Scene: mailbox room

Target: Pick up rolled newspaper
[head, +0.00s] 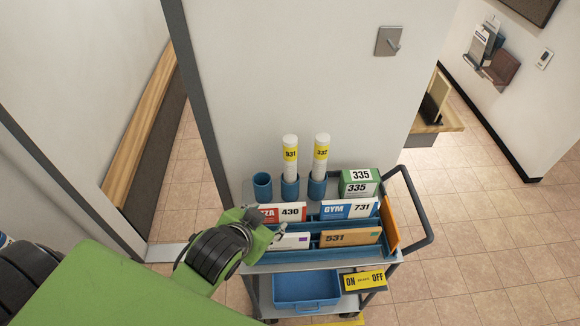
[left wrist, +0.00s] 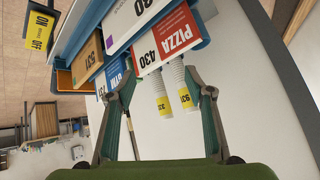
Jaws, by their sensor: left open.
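Two white rolls with yellow labels stand upright in blue cups at the back of a cart, in the head view: a left roll (head: 290,158) and a right roll (head: 321,150). They look like the rolled newspapers. Both rolls (left wrist: 162,97) (left wrist: 183,88) also show in the left wrist view, beyond and between my fingers. My left gripper (head: 266,226) is open and empty at the cart's left front, in front of the rolls and apart from them. It also shows in the left wrist view (left wrist: 160,85). My right gripper is in neither view.
The cart's rack holds a PIZZA 430 mailer (head: 284,212), a GYM 731 mailer (head: 349,209) and an orange 531 envelope (head: 350,237). A green 335 box (head: 359,183) and an empty blue cup (head: 262,186) flank the rolls. A wall (head: 290,80) stands close behind.

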